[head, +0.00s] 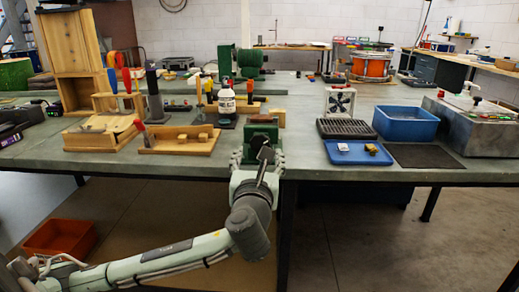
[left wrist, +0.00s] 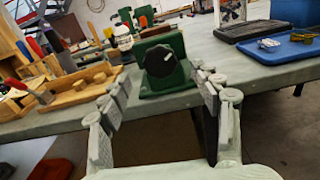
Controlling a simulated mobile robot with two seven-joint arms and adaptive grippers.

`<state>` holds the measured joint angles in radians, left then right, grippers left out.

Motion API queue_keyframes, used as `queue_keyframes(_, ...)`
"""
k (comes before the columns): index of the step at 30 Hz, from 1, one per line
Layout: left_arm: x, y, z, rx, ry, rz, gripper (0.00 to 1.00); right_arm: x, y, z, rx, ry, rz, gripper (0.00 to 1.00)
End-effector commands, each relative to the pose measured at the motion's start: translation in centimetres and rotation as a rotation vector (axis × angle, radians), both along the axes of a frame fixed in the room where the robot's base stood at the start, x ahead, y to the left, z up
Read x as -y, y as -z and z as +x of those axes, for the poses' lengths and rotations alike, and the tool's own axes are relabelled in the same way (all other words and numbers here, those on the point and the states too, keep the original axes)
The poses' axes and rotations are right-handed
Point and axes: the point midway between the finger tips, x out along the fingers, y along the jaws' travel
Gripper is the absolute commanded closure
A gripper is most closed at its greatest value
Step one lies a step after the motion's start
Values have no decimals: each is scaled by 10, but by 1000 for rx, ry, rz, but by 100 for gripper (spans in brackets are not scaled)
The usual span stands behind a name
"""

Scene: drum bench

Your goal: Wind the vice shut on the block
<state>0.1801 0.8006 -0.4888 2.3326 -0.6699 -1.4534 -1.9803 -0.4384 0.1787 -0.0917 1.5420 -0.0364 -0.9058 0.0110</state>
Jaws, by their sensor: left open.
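A green vice (head: 262,132) stands at the bench's front edge in the head view. In the left wrist view the vice (left wrist: 165,80) shows a round black knob (left wrist: 160,61) with a pale mark on its near face. My left gripper (head: 260,157) is open right in front of the vice. In the left wrist view its two fingers (left wrist: 158,74) stand apart, one to each side of the knob, with nothing held between them. I cannot make out for certain a block in the jaws, which are partly hidden behind the vice's near face. My right gripper is not in view.
A wooden tray (head: 180,147) with small blocks lies left of the vice, and a white bottle (head: 227,102) stands behind it. To the right are a blue tray (head: 345,156), a black rack (head: 344,129) and a blue bin (head: 405,124). The bench between vice and blue tray is clear.

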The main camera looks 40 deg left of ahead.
Motion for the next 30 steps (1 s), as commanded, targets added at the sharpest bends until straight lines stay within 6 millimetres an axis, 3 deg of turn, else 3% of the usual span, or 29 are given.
queue_keyframes(6,25,1,-39,-2,3,-3,36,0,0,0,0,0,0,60)
queue_keyframes(12,36,1,-59,-3,1,-2,36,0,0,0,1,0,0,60)
queue_keyframes(25,39,1,-62,7,1,-17,36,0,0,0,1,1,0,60)
queue_keyframes(28,42,0,-58,70,9,-128,36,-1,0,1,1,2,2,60)
queue_keyframes(30,47,-1,-53,160,22,-291,36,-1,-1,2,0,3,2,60)
